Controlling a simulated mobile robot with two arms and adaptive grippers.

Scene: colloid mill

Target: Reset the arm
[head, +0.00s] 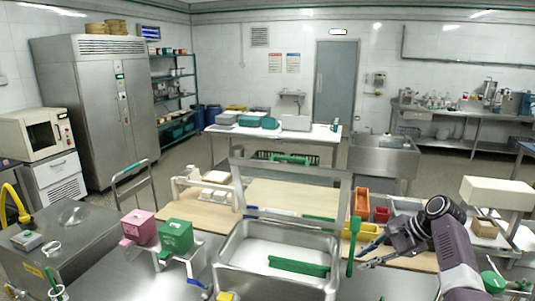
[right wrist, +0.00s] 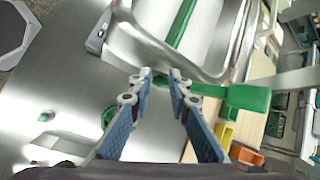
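My right arm comes in from the right in the head view. Its gripper (head: 372,260) is beside the metal bin's right side. A green scraper (head: 353,245) stands upright at the bin's right edge; a green paddle end (right wrist: 247,97) shows just right of the fingers in the wrist view. The steel bin (head: 226,283) has its clear lid (head: 345,200) raised and a green bar (head: 298,267) inside. My left gripper is not in view.
A pink box (head: 138,227) and a green box (head: 176,237) stand left of the bin. Orange and red bins (head: 361,202) and a yellow bin (head: 362,230) lie behind the right gripper. A white scale-like machine (head: 497,192) is at the right. Bare steel shows in front.

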